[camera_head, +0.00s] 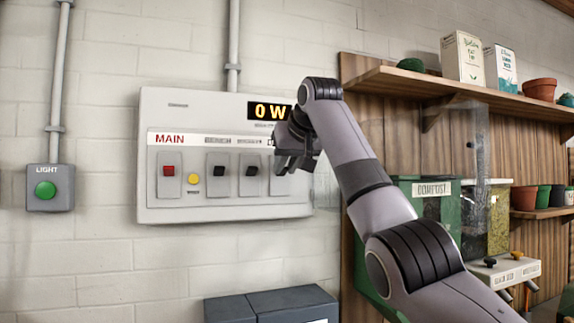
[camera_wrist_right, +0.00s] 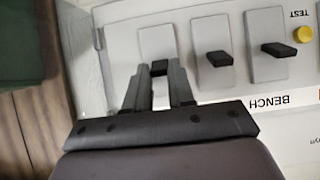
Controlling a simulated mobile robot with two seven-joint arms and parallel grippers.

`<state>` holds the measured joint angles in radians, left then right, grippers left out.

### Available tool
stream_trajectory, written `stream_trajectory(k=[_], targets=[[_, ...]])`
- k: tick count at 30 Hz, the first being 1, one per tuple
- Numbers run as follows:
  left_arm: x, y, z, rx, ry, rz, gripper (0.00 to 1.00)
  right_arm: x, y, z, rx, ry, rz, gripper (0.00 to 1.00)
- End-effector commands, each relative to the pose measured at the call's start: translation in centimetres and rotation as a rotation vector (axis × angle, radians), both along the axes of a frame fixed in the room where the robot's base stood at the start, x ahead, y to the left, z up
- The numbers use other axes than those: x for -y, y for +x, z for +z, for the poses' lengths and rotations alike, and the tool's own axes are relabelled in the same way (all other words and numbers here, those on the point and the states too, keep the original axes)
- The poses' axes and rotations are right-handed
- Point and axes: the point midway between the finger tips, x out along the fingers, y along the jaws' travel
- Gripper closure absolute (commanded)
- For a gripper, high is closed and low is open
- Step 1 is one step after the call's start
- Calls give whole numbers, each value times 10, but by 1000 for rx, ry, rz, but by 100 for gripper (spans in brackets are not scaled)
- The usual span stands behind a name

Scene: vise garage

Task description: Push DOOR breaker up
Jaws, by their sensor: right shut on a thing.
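The breaker panel (camera_head: 155,205) hangs on the wall, with a row of switches on light grey plates. The rightmost breaker plate (camera_head: 280,184), where the DOOR label is mostly covered, is partly hidden by my right gripper (camera_head: 291,165). In the right wrist view, which shows the panel upside down, this breaker's plate (camera_wrist_right: 157,40) is at the left. My right gripper's fingers (camera_wrist_right: 160,78) are closed around its black lever (camera_wrist_right: 159,66). The lever's exact tilt is hard to tell. My left gripper is not in view.
Beside it are two breakers with black levers (camera_head: 219,171) (camera_head: 251,171), a yellow test button (camera_head: 193,179) and the red MAIN switch (camera_head: 169,170). The display (camera_head: 270,111) reads 0 W. A wooden shelf (camera_head: 470,92) and compost bin (camera_head: 432,205) stand right of my arm.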

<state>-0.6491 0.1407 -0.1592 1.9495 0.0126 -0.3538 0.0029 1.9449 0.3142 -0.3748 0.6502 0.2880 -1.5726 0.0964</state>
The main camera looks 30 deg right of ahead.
Motion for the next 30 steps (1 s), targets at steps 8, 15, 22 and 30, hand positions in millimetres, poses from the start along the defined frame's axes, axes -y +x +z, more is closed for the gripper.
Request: stream_trajectory(k=[8, 15, 22, 30], targets=[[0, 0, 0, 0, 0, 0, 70, -1, 0, -1, -12, 2, 1, 100], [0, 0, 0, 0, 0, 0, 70, 0, 0, -2, -12, 2, 1, 74], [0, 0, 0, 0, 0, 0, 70, 0, 0, -1, -9, 1, 1, 51], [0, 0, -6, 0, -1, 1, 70, -3, -10, 6, -4, 1, 1, 51]])
